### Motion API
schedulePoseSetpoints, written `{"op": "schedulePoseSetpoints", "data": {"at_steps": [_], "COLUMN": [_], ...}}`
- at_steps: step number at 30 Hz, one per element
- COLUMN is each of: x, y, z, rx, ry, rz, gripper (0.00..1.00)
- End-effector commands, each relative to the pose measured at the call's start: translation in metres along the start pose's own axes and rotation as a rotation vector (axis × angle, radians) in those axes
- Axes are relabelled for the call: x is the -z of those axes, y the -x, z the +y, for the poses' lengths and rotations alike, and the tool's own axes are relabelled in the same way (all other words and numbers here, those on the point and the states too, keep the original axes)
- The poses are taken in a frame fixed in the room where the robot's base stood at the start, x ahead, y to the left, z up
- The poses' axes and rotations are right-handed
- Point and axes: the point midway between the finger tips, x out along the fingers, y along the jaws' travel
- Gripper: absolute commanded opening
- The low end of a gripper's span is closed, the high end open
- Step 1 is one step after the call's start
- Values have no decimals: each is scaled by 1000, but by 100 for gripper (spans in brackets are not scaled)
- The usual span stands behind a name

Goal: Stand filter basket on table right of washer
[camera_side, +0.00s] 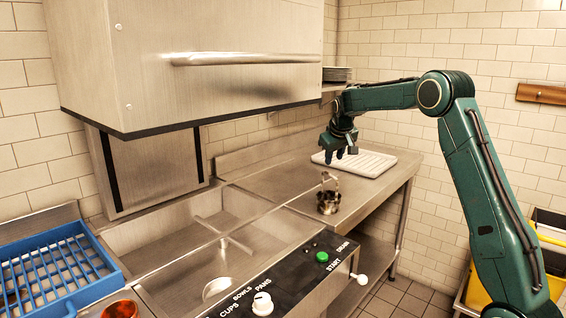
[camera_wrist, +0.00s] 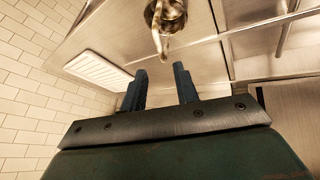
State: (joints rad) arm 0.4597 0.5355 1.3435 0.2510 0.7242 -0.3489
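The filter basket (camera_side: 328,202), a small round metal basket with a tall handle, stands upright on the steel table (camera_side: 285,165) to the right of the washer (camera_side: 205,65). It also shows at the top of the wrist view (camera_wrist: 168,14), with its handle toward my gripper. My gripper (camera_side: 338,156) is above the table, behind the basket and apart from it. In the wrist view its two fingers (camera_wrist: 160,80) are spread, with nothing between them.
A white ribbed tray (camera_side: 353,163) lies at the back of the table. A blue rack (camera_side: 55,270) is at the left, beside the open sink basin (camera_side: 205,240). The control panel (camera_side: 290,285) runs along the front.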

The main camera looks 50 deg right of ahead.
Motion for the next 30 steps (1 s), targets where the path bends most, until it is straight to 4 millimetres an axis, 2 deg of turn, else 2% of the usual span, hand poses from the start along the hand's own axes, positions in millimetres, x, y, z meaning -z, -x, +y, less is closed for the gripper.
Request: {"op": "schedulePoseSetpoints", "data": {"at_steps": [12, 17, 23, 30], "x": [0, -1, -12, -44], "y": [0, 10, 45, 110], "z": [0, -5, -24, -59], "rx": [0, 7, 38, 99], "ry": [0, 3, 18, 47], "rz": [1, 5, 15, 31], "gripper": [30, 30, 30, 30]}}
